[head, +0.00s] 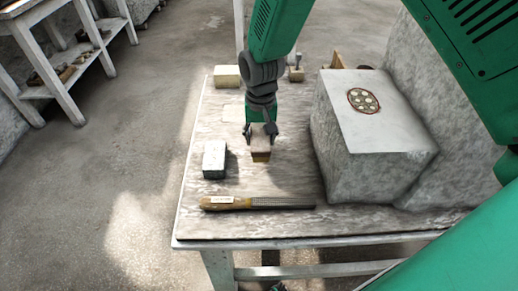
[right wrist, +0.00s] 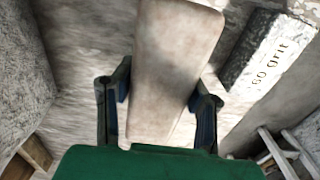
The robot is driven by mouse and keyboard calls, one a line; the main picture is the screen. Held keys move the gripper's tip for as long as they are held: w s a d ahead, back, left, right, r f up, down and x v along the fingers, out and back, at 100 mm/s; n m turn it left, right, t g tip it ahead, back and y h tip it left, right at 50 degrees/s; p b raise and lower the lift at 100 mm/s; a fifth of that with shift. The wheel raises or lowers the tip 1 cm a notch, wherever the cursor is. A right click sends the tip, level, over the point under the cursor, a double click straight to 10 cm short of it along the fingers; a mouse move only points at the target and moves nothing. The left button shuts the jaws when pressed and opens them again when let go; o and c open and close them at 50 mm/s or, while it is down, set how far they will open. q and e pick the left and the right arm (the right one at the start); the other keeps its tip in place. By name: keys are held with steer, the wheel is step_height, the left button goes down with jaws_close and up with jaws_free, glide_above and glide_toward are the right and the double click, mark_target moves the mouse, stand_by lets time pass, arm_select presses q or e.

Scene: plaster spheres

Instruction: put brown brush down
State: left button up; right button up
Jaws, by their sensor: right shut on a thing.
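The brown brush (head: 261,147) is a block with a brown back and a yellowish lower part, near the middle of the worktable (head: 225,222). My right gripper (head: 261,132) reaches down from above and is shut on it, one finger on each side. In the right wrist view the brush's broad pale-brown back (right wrist: 172,65) lies between the two fingers (right wrist: 160,100). The brush is roughly upright, lower part down; I cannot tell whether it touches the tabletop. My left gripper is not in view.
A grey grit block (head: 214,160) stands just left of the brush. A rasp with a wooden handle (head: 230,203) lies in front. A large plaster block (head: 375,135) with a round dish of spheres (head: 364,100) stands right. A yellowish block (head: 227,76) is behind.

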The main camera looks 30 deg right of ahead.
mark_target(260, 132)
step_height(260, 132, down, 4)
steer(key=shift+b, duration=0.6)
steer(key=shift+f, duration=0.1)
steer(key=o, duration=1.4)
step_height(260, 132, up, 12)
steer(key=p, duration=0.4)
steer(key=shift+r, duration=0.25)
